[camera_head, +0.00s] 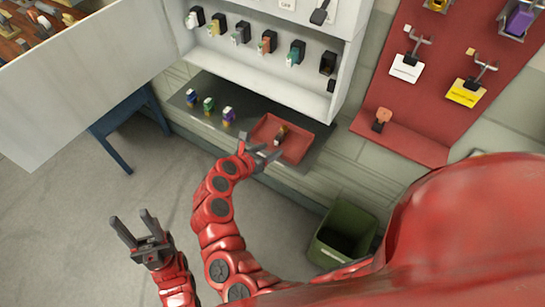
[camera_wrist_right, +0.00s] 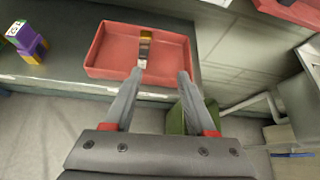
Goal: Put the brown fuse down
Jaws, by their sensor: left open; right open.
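The brown fuse (camera_head: 281,132) lies in the red tray (camera_head: 305,148) on the dark shelf below the open cabinet. In the right wrist view the fuse (camera_wrist_right: 146,44) rests on the tray floor (camera_wrist_right: 115,48), its pale end towards me. My right gripper (camera_head: 262,153) is open and empty at the tray's near edge. In the right wrist view, its fingers (camera_wrist_right: 161,73) point at the tray, with the left fingertip close to the fuse's near end; I cannot tell if they touch. My left gripper (camera_head: 133,229) is open and empty, low over the floor.
Several coloured fuses, among them a purple one (camera_head: 228,115), stand on the dark shelf (camera_head: 180,98) left of the tray. The white cabinet (camera_head: 330,98) above holds a row of fuses in black holders. A green bin (camera_head: 354,214) stands below right. A red panel (camera_head: 400,135) hangs right.

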